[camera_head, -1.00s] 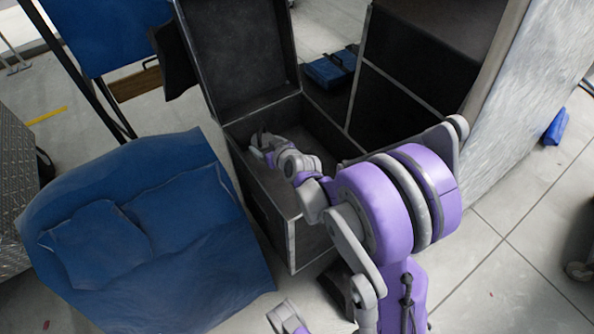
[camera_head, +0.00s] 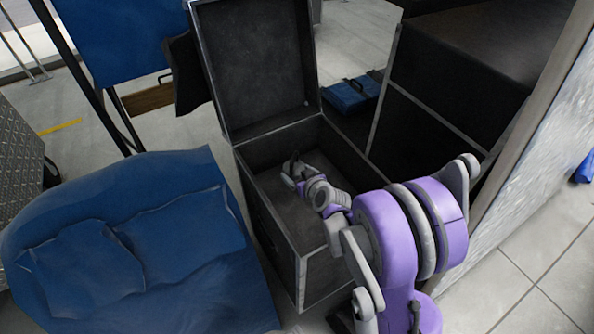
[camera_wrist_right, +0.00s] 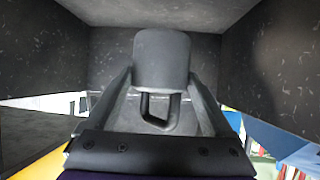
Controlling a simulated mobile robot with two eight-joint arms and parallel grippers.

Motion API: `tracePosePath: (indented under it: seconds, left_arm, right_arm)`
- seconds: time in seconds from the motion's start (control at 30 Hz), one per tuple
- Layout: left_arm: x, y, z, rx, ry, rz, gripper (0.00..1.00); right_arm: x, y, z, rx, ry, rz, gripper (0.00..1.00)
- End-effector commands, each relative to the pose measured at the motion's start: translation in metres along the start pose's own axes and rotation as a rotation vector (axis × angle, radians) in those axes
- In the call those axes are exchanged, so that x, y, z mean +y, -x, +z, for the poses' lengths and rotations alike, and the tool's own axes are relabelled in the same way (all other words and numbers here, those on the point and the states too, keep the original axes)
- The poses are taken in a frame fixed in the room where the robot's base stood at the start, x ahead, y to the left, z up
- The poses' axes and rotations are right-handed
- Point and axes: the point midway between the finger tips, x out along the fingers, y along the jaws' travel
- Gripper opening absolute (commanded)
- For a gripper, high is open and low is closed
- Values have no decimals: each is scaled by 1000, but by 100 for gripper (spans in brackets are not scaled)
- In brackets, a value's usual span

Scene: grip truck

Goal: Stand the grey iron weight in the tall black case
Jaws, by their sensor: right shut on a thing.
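The tall black case (camera_head: 330,272) stands open in the head view, with its lid (camera_head: 258,65) raised at the back. My right gripper (camera_head: 291,174) is inside the case opening, above its floor, and the case walls surround it. In the right wrist view, the grey iron weight (camera_wrist_right: 161,60) is between the two dark fingers of my right gripper (camera_wrist_right: 160,90), which is shut on it. The weight's looped handle (camera_wrist_right: 160,125) is on the side towards the wrist. The weight's underside is hidden, and I cannot tell whether it touches the floor. My left gripper is not in view.
A blue padded chair or cover (camera_head: 140,245) stands left of the case. A large dark cabinet (camera_head: 430,110) is close on its right. A blue case (camera_head: 352,95) lies on the floor behind. Free floor (camera_head: 520,275) shows at the lower right.

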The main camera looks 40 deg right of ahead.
Motion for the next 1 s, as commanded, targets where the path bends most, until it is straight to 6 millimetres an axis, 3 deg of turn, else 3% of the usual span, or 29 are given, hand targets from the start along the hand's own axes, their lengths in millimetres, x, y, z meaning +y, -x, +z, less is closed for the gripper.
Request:
tracePosePath:
  seconds: [0.33, 1.0]
  left_arm:
    - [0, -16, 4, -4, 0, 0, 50]
    - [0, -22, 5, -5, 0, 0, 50]
  right_arm:
    - [0, -17, 30, 3, -1, 2, 0]
    - [0, -22, 39, 3, -1, 2, 0]
